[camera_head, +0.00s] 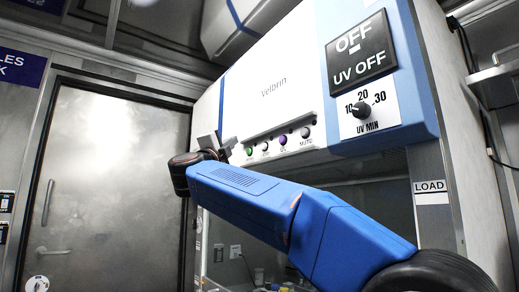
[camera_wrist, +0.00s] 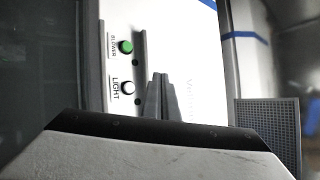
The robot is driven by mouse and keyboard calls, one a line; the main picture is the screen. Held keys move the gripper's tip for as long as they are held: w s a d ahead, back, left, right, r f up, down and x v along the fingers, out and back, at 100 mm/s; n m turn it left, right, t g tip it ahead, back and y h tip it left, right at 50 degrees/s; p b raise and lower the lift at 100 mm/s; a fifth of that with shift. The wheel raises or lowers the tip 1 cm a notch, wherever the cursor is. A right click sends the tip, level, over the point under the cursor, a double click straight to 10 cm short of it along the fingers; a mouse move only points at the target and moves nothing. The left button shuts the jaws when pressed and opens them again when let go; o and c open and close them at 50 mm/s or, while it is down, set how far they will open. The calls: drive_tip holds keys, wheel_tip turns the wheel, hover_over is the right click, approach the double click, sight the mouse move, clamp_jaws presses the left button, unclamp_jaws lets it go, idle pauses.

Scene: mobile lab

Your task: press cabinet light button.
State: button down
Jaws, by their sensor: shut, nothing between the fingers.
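The cabinet (camera_head: 270,85) has a row of round buttons along its lower front edge. The light button (camera_wrist: 127,88) is white and labelled LIGHT in the wrist view, beside the green blower button (camera_wrist: 125,46). In the head view the light button (camera_head: 264,147) is second from the left, just right of the green one (camera_head: 248,151). My gripper (camera_wrist: 160,77) is shut and empty, its fingertips to the right of the light button in the wrist view. In the head view my gripper (camera_head: 222,143) is left of the green button. Contact with the panel cannot be told.
A purple button (camera_head: 283,139) and another white button (camera_head: 305,132) continue the row. A UV OFF display (camera_head: 361,53) and timer knob (camera_head: 361,109) are at the right. A ledge (camera_head: 280,124) runs above the buttons. A metal door (camera_head: 105,185) stands left.

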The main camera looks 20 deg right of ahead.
idle(0.3)
drive_tip(key=w+d, duration=0.2)
drive_tip(key=d, duration=0.6)
drive_tip(key=shift+w+d, duration=0.15)
drive_tip(key=shift+w, duration=0.2)
drive_tip(key=shift+d, duration=0.15)
idle(1.9)
drive_tip(key=shift+w+d, duration=0.1)
drive_tip(key=shift+d, duration=0.15)
drive_tip(key=shift+w+d, duration=0.2)
drive_tip(key=shift+d, duration=0.3)
idle(1.0)
drive_tip(key=shift+a, duration=0.1)
drive_tip(key=shift+s+a, duration=0.3)
drive_tip(key=shift+a, duration=0.45)
drive_tip(key=shift+s+a, duration=0.25)
drive_tip(key=shift+a, duration=0.55)
drive_tip(key=shift+s+a, duration=0.3)
drive_tip(key=shift+a, duration=0.5)
drive_tip(key=shift+s+a, duration=0.25)
drive_tip(key=shift+a, duration=0.55)
